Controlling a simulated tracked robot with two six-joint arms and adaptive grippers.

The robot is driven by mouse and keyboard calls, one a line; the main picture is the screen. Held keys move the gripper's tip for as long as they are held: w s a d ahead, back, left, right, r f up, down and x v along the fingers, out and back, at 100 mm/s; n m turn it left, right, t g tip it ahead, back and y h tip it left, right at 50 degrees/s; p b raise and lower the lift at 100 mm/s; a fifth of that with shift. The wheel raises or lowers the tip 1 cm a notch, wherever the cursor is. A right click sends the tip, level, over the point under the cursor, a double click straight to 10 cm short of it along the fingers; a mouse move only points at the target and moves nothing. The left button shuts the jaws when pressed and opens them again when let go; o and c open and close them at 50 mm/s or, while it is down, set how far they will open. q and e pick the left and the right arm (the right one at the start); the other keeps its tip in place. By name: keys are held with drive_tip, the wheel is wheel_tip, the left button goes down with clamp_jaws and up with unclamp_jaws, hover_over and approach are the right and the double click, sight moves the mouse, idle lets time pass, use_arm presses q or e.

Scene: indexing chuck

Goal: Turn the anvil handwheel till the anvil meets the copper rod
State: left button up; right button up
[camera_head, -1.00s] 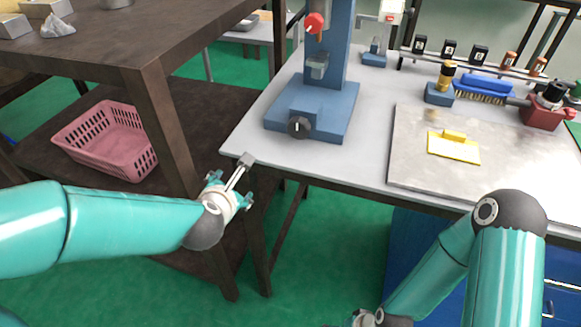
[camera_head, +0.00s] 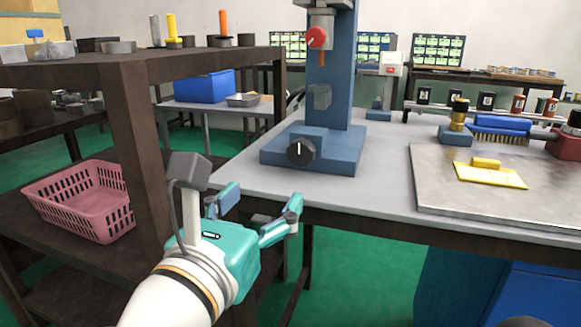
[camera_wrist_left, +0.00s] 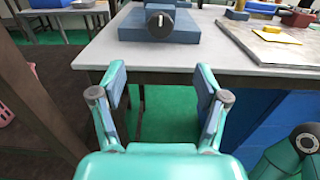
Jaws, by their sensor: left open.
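A blue press-like stand (camera_head: 342,80) stands on the grey table. A round black handwheel (camera_head: 301,152) with a white mark sits on the front of its base; it also shows in the left wrist view (camera_wrist_left: 160,24). A grey block (camera_head: 319,97), seemingly the anvil, is on the column above the base. A short orange-copper piece (camera_head: 321,58), perhaps the copper rod, hangs below a red knob (camera_head: 317,38), with a visible gap to the block. My left gripper (camera_head: 258,205) is open and empty, short of the table edge and below the handwheel; its fingers spread in the wrist view (camera_wrist_left: 160,85).
A dark shelf (camera_head: 130,75) with a pink basket (camera_head: 85,205) stands close at the left. A metal plate (camera_head: 440,185) with a yellow piece (camera_head: 490,174) lies on the table at right. A brush (camera_head: 500,128) lies behind it.

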sight(297, 154)
use_arm(q)
drive_tip(key=b+x, duration=0.1)
drive_tip(key=x, duration=1.4)
drive_tip(key=shift+f, duration=0.1)
drive_tip(key=c, duration=1)
drive_tip(key=shift+a, duration=0.35)
drive_tip(key=shift+c, duration=0.8)
drive_tip(key=shift+d, duration=0.2)
drive_tip(key=shift+m, duration=0.3)
